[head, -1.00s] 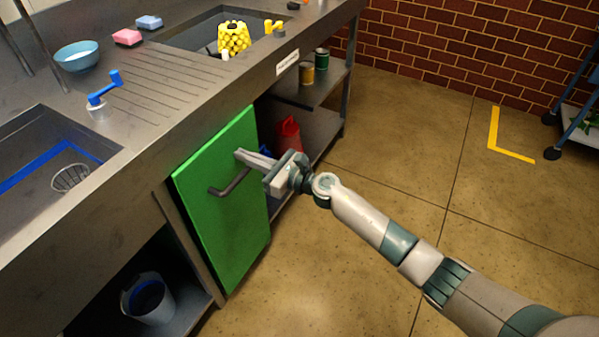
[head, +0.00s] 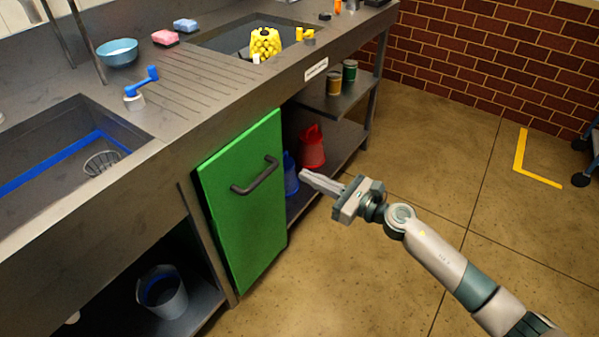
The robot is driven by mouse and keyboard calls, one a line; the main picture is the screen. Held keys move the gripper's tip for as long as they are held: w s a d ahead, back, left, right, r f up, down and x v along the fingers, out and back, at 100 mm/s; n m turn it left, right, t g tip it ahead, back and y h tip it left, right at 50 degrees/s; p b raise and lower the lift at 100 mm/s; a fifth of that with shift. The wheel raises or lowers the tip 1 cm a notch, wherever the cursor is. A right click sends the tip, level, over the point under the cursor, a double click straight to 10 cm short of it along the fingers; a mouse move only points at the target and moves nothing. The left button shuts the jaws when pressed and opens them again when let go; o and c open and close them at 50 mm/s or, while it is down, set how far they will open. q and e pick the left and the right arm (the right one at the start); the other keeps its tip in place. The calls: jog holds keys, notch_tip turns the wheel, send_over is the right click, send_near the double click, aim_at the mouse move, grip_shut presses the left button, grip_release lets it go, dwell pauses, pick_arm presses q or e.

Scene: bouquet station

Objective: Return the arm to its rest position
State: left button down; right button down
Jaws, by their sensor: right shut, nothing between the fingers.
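My right gripper (head: 318,183) is shut and empty. It hangs in the air to the right of the green cabinet door (head: 243,205), apart from its dark handle (head: 255,176). My right arm (head: 437,252) reaches in from the lower right, over the floor. The green door looks nearly flush with the counter front. My left gripper is not in the head view.
A metal sink counter (head: 190,92) runs along the left. Open shelves right of the door hold a red container (head: 312,148), a blue one (head: 290,176) and two cans. A bucket (head: 163,294) stands on the lower shelf.

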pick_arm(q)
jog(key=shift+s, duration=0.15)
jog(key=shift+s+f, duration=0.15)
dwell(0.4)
